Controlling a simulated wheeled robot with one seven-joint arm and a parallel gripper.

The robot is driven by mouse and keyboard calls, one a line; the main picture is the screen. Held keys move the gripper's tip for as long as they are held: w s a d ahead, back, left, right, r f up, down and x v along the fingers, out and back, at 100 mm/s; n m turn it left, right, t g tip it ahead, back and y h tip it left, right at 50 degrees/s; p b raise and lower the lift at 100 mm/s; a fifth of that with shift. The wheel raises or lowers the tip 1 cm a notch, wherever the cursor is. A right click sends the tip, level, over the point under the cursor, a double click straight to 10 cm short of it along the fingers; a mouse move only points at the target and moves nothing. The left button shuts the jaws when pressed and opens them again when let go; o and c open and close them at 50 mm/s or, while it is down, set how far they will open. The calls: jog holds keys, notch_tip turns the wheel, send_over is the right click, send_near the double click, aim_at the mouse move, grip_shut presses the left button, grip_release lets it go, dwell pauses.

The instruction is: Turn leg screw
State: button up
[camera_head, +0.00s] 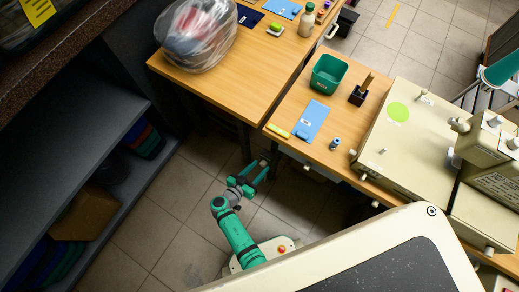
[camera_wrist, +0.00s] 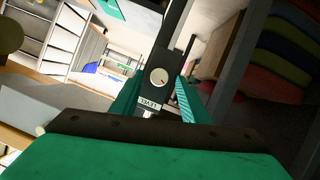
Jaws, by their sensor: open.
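A round pale screw knob (camera_wrist: 158,77) with a small mark sits on the dark table leg (camera_wrist: 176,32) in the wrist view. A small white label lies just below it on the dark plate. My gripper (camera_wrist: 160,90) is open, with one teal finger on each side of the knob and label in the picture. I cannot tell whether the fingers touch them. In the head view my gripper (camera_head: 258,178) is low, close to the legs under the wooden tables. The knob cannot be made out in that view.
Two wooden tables (camera_head: 215,88) stand above and ahead, with a bagged bundle (camera_head: 197,34), a green bin (camera_head: 328,73) and a cream machine (camera_head: 412,135). A dark shelf unit (camera_head: 75,120) stands on the left. Tiled floor (camera_head: 160,215) is clear around my arm.

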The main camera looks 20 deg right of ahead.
jog(key=shift+d+f, duration=0.2)
jog(key=shift+d, duration=0.1)
jog(key=c, duration=1)
jog(key=shift+w, duration=0.2)
grip_shut()
